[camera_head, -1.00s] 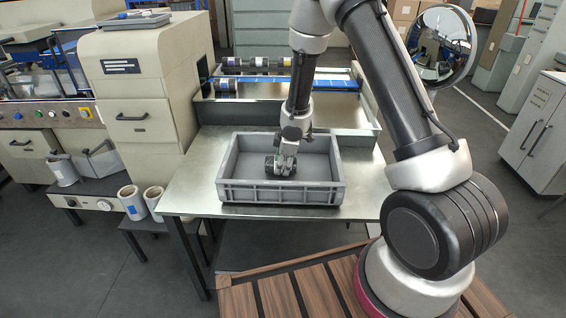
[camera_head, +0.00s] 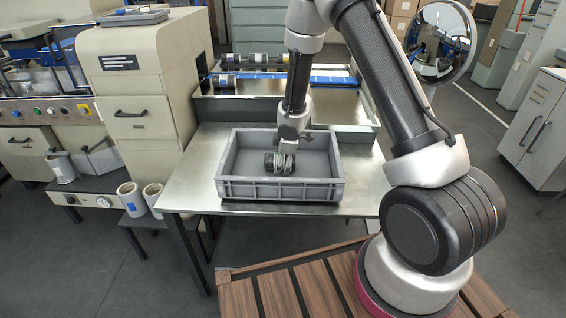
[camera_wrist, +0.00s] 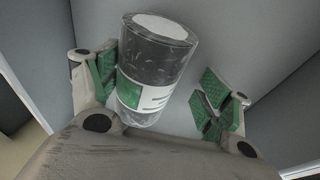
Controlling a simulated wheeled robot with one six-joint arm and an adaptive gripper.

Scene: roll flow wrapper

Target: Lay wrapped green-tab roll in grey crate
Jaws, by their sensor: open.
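The wrapped green-tab roll (camera_wrist: 153,68) is a dark cylinder with a pale end and a white label bearing a green patch. It lies inside the grey crate (camera_head: 281,190), and its dark end (camera_head: 270,162) shows in the head view. My gripper (camera_wrist: 165,85) is open around the roll, low inside the crate. In the wrist view the left green finger pad is close beside the roll, and a clear gap separates the right pad from it. Whether the left pad touches cannot be told. In the head view my gripper (camera_head: 283,160) partly hides the roll.
The crate stands on a metal table (camera_head: 189,190), with bare tabletop on both sides. Behind it is a rack (camera_head: 335,108) with several dark rolls. A beige machine (camera_head: 140,92) stands at the left.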

